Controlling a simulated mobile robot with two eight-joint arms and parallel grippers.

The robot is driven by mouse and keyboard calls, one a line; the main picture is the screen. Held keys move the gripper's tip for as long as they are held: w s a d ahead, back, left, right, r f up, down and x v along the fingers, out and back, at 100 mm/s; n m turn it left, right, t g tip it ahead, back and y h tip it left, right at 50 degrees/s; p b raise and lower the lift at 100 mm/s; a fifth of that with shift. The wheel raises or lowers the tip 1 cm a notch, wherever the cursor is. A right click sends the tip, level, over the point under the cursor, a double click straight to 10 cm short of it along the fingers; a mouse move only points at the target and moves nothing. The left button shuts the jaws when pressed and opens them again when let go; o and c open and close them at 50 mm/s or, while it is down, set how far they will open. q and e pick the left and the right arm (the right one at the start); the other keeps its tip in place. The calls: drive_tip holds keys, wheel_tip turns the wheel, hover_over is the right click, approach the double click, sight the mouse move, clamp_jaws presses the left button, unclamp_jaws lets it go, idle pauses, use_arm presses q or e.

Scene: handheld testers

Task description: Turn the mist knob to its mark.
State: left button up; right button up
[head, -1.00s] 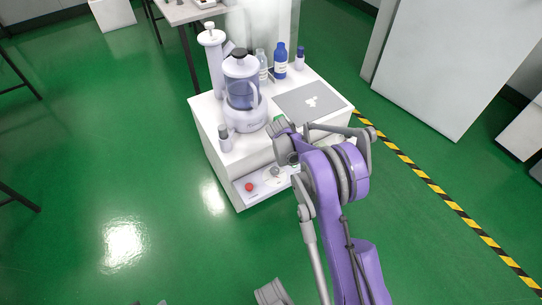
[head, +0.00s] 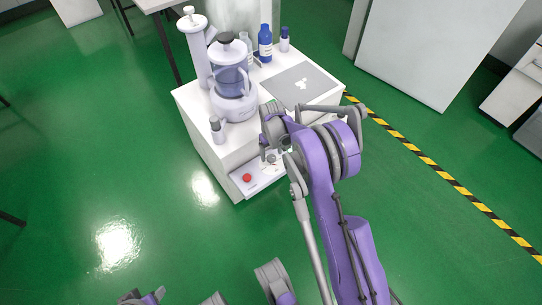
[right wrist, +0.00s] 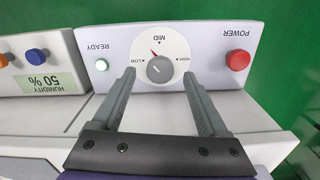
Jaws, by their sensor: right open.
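The mist knob (right wrist: 160,69) is a grey round dial on a light panel, seen upside down in the right wrist view. Its thin red pointer is turned to the upper left, between LOW and MID. A small triangle mark (right wrist: 161,41) sits at MID, above the knob in the picture. My right gripper (right wrist: 160,76) is open, with one finger to each side of the knob and no visible contact. A grey and purple part at the bottom left, probably my left gripper (head: 141,298), is cut off.
A HUMIDITY 50 % panel (right wrist: 48,82) stands at the left. The white cabinet (head: 205,150) carries a clear-bodied device (head: 230,75) and bottles. Green floor lies open at left.

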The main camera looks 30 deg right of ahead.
drive_tip(key=shift+f, duration=0.85)
clamp_jaws()
